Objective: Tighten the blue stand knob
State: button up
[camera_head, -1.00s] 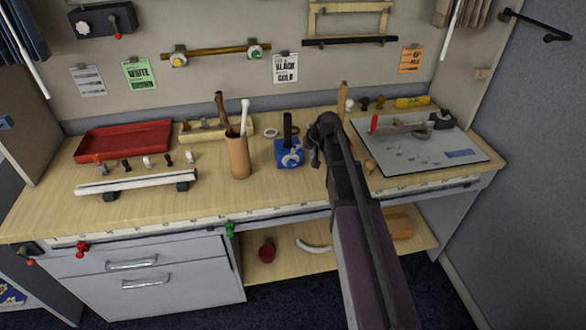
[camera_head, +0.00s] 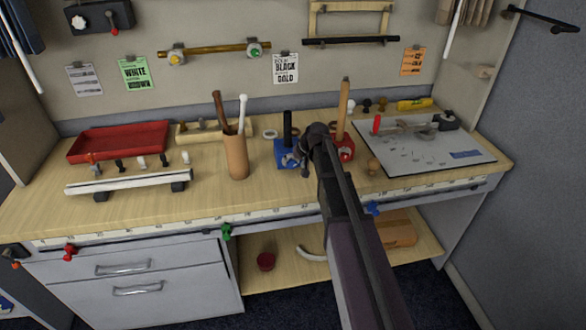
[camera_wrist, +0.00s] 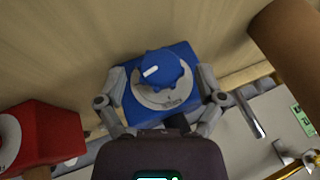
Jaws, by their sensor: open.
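The blue stand (camera_head: 281,158) is a small block on the bench with a black upright rod; my gripper hides its right part in the head view. Its blue knob (camera_wrist: 160,68) has a white pointer line and sits on a pale dial plate in the wrist view. The pointer aims toward the lower left of the picture. My gripper (camera_wrist: 163,80) is open, with one finger on each side of the stand and the knob between them. I cannot tell whether the fingers touch the stand. The gripper also shows in the head view (camera_head: 306,152).
A red stand (camera_head: 347,149) with a wooden rod is close on the right; it also shows in the wrist view (camera_wrist: 50,132). A brown cup (camera_head: 237,158) with sticks stands to the left. A grey board (camera_head: 430,165) lies at the right. The bench front is mostly clear.

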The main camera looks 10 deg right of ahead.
jog(key=shift+w+a+f, duration=0.1)
jog(key=shift+w+f, duration=0.05)
jog(key=shift+f, duration=0.2)
jog(key=c, duration=1.1)
jog(key=shift+c, duration=0.2)
jog(key=shift+y+b, duration=0.3)
jog(key=shift+b, duration=0.15)
jog(key=shift+f+m+y+b, duration=0.2)
jog(key=shift+m+y+b, duration=0.2)
jog(key=shift+y+b, duration=1.05)
jog(key=shift+r+y+b, duration=0.1)
jog(key=shift+y+b, duration=0.2)
jog(key=shift+y, duration=0.15)
